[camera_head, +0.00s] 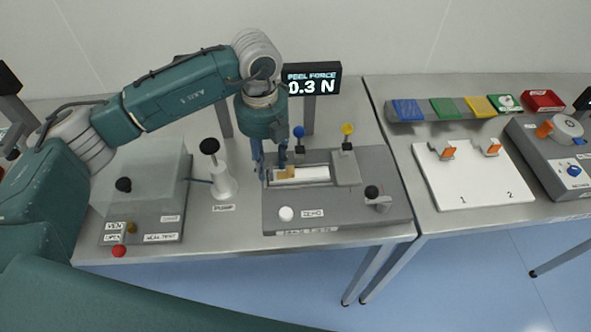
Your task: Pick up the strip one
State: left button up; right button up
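My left gripper (272,168) points down over the left end of the grey peel tester (285,213). Its fingertips are beside a tan tab (287,173) at the left end of a pale strip (310,174) lying in the tester. I cannot tell whether the fingers touch or hold the tab. A white board (475,194) on the right bench is marked 1 and 2. It has an orange piece (448,153) in a clip above the 1 and another orange piece (492,148) above the 2. My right gripper is not in view.
The peel force display (312,80) reads 0.3 N behind the tester. A white pump (222,183) and a clear box (145,185) stand to the left. A narrow gap separates the benches. Coloured pads (444,108) line the right bench's back; a grey machine (565,165) stands at right.

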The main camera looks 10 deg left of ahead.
pick_arm(q)
jog(key=shift+f, duration=1.35)
grip_shut()
jog(key=shift+r, duration=0.1)
